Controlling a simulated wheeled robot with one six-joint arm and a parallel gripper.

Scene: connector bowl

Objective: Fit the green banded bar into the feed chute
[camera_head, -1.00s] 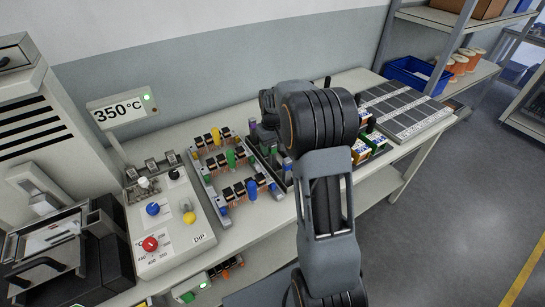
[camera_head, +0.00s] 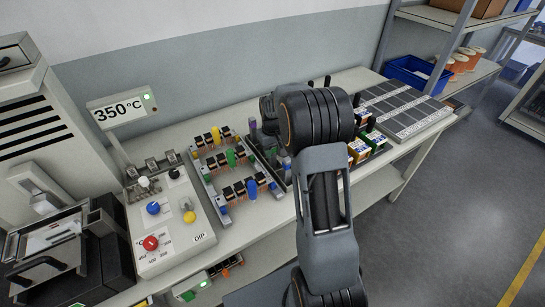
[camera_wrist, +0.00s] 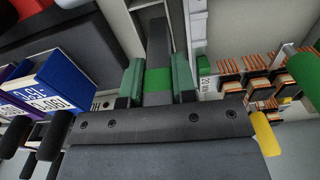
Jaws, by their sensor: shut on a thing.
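In the wrist view my gripper (camera_wrist: 157,82) is shut on the green banded bar (camera_wrist: 158,79), a dark grey bar with a bright green band. The bar sits between the two dark green fingers and its far end points up the picture. Beyond and around that end is a light grey channel (camera_wrist: 140,5), which looks like the feed chute. I cannot tell whether the bar is inside it or above it. In the head view my arm hides the gripper and the bar.
Boards (camera_head: 235,165) with black and copper connectors and coloured handles lie left of my arm. A solder station (camera_head: 165,225) stands further left. A grey slotted tray (camera_head: 405,105) lies beyond.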

